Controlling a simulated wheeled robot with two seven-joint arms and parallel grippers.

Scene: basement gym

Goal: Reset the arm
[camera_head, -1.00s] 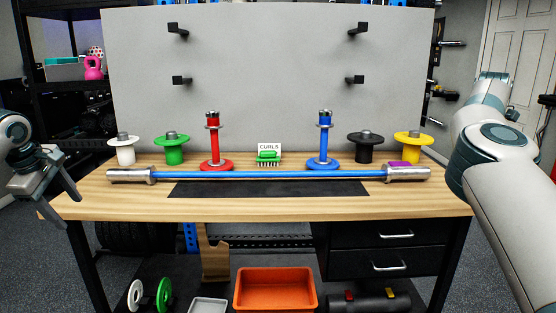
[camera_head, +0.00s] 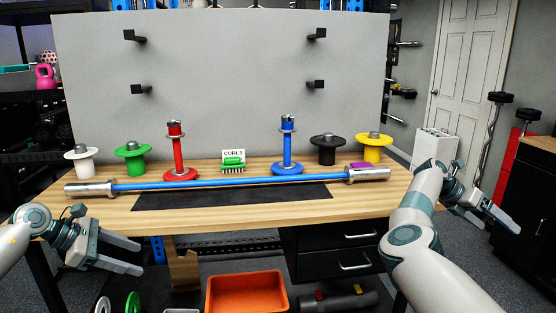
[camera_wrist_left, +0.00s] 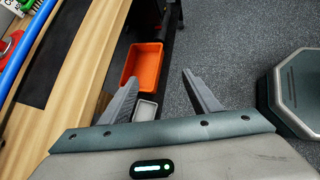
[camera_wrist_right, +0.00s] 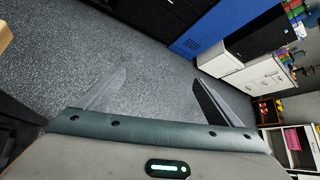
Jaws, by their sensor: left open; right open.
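My left gripper (camera_head: 134,256) is open and empty at the front left of the workbench, by its front edge. In the left wrist view its two fingers (camera_wrist_left: 162,95) stand apart, with the floor and an orange bin beyond them. My right gripper (camera_head: 502,222) is open and empty, off the right end of the workbench. In the right wrist view its fingers (camera_wrist_right: 160,88) stand apart over bare grey floor.
Red (camera_head: 178,150) and blue (camera_head: 287,145) posts, a CURLS sign (camera_head: 233,157) and white, green, black and yellow plate stands line the bench back. An orange bin (camera_head: 247,292) sits below. A dark cabinet (camera_head: 530,190) stands at right; floor between it and the bench is clear.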

